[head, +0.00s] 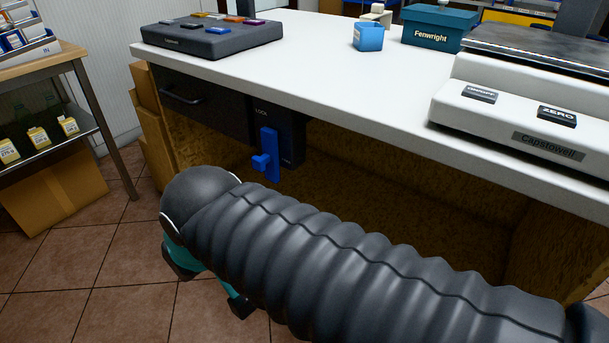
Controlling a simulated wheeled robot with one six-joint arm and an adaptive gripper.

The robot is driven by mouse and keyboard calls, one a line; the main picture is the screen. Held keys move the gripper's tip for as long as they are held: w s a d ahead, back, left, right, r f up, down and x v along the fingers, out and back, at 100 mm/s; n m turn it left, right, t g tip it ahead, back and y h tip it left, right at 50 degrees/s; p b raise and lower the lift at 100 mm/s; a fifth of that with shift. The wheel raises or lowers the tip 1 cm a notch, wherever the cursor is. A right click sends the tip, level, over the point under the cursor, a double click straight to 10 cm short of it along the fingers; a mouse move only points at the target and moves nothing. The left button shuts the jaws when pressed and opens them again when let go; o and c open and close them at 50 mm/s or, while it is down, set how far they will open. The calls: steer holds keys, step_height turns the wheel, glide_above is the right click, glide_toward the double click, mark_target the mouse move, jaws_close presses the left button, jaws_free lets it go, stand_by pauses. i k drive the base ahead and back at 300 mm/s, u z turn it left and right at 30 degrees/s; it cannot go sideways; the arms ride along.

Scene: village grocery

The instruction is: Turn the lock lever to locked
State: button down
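The blue lock lever (270,150) is on a dark lock plate (292,135) under the counter's front edge. The lever stands upright, with a blue knob sticking out towards the left. The word LOCK is printed near the top of the plate. A smaller mark lower down is too small to read. My gripper (210,288) is below and left of the lever, apart from it, partly hidden behind my dark ribbed arm. Its two dark fingertips show spread apart, with nothing seen between them.
A dark drawer with a handle (183,97) is left of the lock plate, under the white counter (310,72). A white scale (510,115) stands on the counter at the right. A shelf table (50,75) is at the far left. The tiled floor between is clear.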

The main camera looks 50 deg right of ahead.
mark_target(268, 162)
steer(key=k, duration=0.35)
steer(key=z, duration=0.95)
steer(key=i, duration=0.5)
steer(key=z, duration=0.5)
steer(key=k, duration=1.2)
steer(key=u, duration=0.4)
steer(key=i, duration=0.45)
steer(key=z, duration=0.05)
